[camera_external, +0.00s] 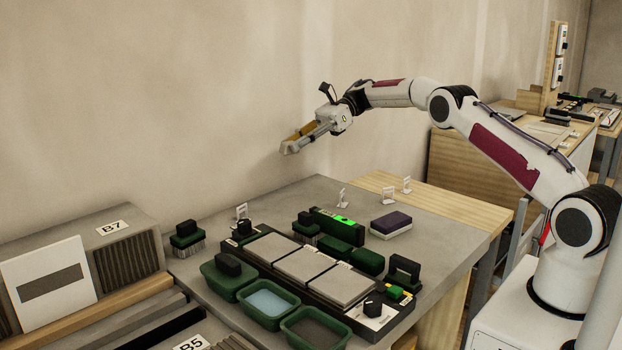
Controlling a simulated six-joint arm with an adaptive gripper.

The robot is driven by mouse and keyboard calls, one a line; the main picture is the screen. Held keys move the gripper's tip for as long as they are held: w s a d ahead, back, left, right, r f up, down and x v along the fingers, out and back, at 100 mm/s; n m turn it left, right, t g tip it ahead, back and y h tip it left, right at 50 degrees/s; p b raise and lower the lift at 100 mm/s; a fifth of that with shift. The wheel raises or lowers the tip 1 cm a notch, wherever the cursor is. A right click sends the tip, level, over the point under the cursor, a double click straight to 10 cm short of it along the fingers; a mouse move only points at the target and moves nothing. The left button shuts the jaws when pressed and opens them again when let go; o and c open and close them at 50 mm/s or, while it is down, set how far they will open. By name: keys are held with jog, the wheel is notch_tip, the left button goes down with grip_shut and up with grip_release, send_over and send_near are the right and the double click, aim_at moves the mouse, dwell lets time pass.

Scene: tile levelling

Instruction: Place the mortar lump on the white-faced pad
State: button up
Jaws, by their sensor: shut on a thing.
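My gripper (291,145) is raised in the air near the wall, at the far left reach of my arm, well above the bench. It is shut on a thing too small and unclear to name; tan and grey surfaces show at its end. I cannot make out a separate mortar lump. A block with a purple top and a white lower layer (391,224) lies flat on the bench at the back right, and may be the white-faced pad. Its top looks bare, and my gripper is far from it, up and to the left.
Three grey tiles (311,264) lie in a dark frame mid-bench. Green tubs stand in front, one with blue water (267,303), one with dark contents (316,335). Small white card stands (389,194) line the back. The bench's back right is fairly clear.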

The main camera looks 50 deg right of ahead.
jog(key=s+d+r+m+t, duration=0.1)
jog(key=s+d+r+t, duration=0.1)
jog(key=s+d+r, duration=0.4)
jog(key=m, duration=0.1)
send_over(399, 217)
notch_tip(399, 217, down, 7)
jog(key=shift+h, duration=0.4)
dwell(0.4)
jog(key=shift+f, duration=0.1)
jog(key=shift+f, duration=3)
jog(key=shift+f, duration=0.1)
